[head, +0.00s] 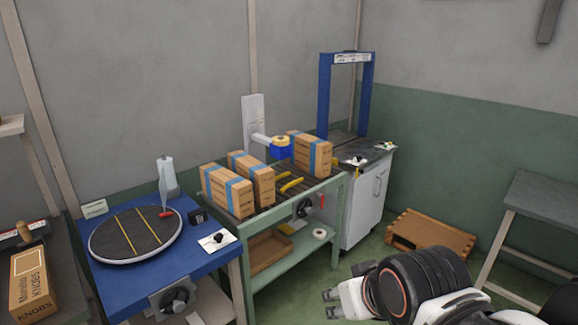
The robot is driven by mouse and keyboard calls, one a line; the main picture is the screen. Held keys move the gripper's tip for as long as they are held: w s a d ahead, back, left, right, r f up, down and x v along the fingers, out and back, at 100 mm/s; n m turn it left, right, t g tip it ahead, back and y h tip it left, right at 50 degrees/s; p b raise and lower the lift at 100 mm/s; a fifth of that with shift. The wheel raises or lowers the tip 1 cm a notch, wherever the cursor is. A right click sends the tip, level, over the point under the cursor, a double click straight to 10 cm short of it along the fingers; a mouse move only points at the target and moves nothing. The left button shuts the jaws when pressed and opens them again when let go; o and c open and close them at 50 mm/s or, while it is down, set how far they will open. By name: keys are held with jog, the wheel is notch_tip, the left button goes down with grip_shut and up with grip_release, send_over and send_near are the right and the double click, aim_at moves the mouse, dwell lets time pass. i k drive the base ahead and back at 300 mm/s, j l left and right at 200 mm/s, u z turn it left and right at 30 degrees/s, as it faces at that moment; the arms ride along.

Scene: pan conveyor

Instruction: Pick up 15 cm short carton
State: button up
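Three brown cartons with blue tape stand on the green-framed roller table: a left carton (222,190), a middle carton (262,180) behind it, and a right carton (318,156) farther along. They look similar in size, and I cannot tell which is the 15 cm short one. My gripper (329,303) is low at the bottom right, in front of the table and well apart from the cartons. Its two fingertips are spread and nothing is between them.
A tape dispenser (282,149) on a white post stands between the middle and right cartons. A blue bench (207,266) with a round turntable is to the left.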

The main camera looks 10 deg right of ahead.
aim_at(233, 193)
jog(key=i+z, duration=0.15)
jog(key=i, duration=0.85)
